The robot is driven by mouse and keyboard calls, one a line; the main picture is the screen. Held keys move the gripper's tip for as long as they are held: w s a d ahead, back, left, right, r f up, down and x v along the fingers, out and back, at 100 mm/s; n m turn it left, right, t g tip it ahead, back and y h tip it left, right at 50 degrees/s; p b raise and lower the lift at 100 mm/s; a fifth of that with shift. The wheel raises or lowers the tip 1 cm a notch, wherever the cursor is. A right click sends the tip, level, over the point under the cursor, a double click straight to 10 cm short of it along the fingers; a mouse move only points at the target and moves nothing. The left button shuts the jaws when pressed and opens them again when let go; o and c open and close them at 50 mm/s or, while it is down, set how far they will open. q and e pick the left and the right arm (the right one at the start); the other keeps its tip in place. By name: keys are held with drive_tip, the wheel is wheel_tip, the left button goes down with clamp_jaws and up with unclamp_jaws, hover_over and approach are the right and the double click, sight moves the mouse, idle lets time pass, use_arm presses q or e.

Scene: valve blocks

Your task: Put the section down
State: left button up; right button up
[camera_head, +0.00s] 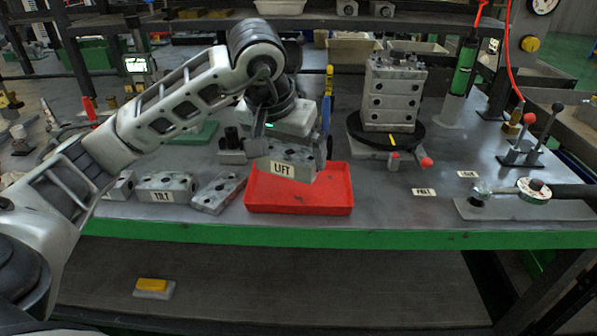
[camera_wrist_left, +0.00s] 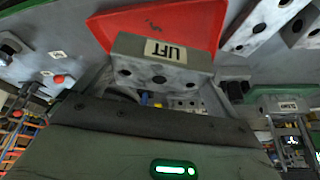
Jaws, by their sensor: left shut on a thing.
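The grey metal section labelled LIFT (camera_head: 299,160) has several round holes and is held over the back part of the red tray (camera_head: 325,196). My left gripper (camera_head: 262,143) is shut on it from behind and above. In the left wrist view the section (camera_wrist_left: 190,76) sits between the fingers, label up, with the tray (camera_wrist_left: 200,18) beyond it. I cannot tell whether its underside touches the tray. The rest of the tray is empty. My right gripper is not in view.
Left of the tray lie a block labelled TILT (camera_head: 168,184) and another holed block (camera_head: 217,192). At right a stack of holed sections (camera_head: 392,95) stands on a black turntable (camera_head: 424,133). A valve handle fixture (camera_head: 525,207) is at the right front.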

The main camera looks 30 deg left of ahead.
sight(294, 149)
use_arm(q)
drive_tip(key=w+f, duration=0.2)
drive_tip(key=f, duration=0.1)
drive_tip(key=shift+w+f, duration=0.15)
drive_tip(key=shift+w, duration=0.25)
drive_tip(key=shift+s+x, duration=0.2)
drive_tip(key=shift+x, duration=0.65)
drive_tip(key=shift+s+x, duration=0.15)
drive_tip(key=shift+x, duration=0.65)
drive_tip(key=shift+d+f, duration=0.1)
drive_tip(key=shift+f, duration=0.1)
